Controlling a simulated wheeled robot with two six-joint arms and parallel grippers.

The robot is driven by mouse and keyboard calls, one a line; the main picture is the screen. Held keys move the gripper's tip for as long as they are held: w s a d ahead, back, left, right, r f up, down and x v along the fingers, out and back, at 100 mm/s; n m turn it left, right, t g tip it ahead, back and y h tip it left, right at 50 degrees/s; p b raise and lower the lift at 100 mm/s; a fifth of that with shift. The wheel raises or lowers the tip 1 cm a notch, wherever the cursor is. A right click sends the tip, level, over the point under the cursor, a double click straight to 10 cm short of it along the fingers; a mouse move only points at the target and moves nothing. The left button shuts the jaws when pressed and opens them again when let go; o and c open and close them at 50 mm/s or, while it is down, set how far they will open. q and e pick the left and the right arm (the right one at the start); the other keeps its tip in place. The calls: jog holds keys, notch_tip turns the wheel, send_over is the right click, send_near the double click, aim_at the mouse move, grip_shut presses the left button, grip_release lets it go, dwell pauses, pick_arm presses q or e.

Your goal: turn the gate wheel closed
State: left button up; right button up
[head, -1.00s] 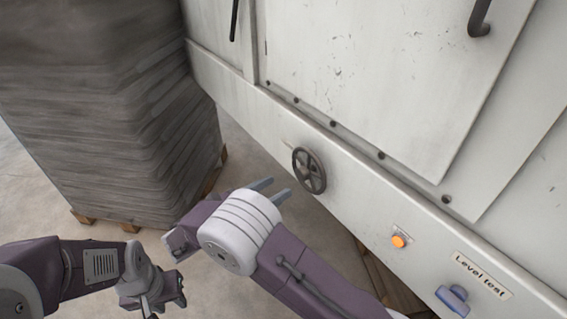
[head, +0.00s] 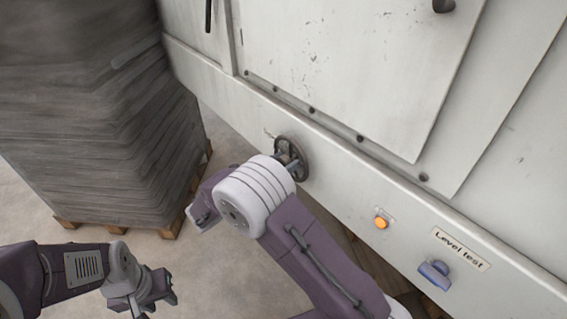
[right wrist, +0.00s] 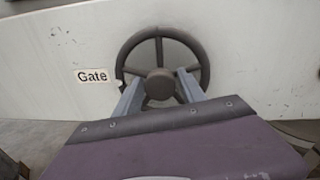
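The gate wheel (head: 303,158) is a dark, spoked handwheel on the front of the white machine. In the right wrist view the wheel (right wrist: 161,35) faces me, with a "Gate" label (right wrist: 92,76) to its left. My right gripper (head: 291,165) is at the wheel. In the right wrist view its two fingers (right wrist: 160,85) are spread apart, on either side of the hub and in front of the lower rim. I cannot tell whether they touch the wheel. My left gripper (head: 154,292) is low at the left, away from the wheel; its fingers are unclear.
An orange button (head: 380,222), a blue knob (head: 434,274) and a "Level test" label (head: 460,248) are on the machine panel to the right. A tall stack of grey bags (head: 95,120) stands on a pallet at the left. Bare floor (head: 215,265) lies between.

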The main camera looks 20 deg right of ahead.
grip_shut()
jog(key=shift+r+p, duration=0.2)
jog(key=shift+p, duration=0.4)
jog(key=n+p, duration=0.4)
jog(key=p, duration=0.5)
jog(key=shift+r+n, duration=0.15)
jog(key=shift+n, duration=0.25)
jog(key=shift+f+n+g+y+p, duration=0.2)
jog(key=shift+n+g+y+p, duration=0.1)
jog(key=shift+n+p, duration=0.7)
jog(key=shift+f, duration=0.1)
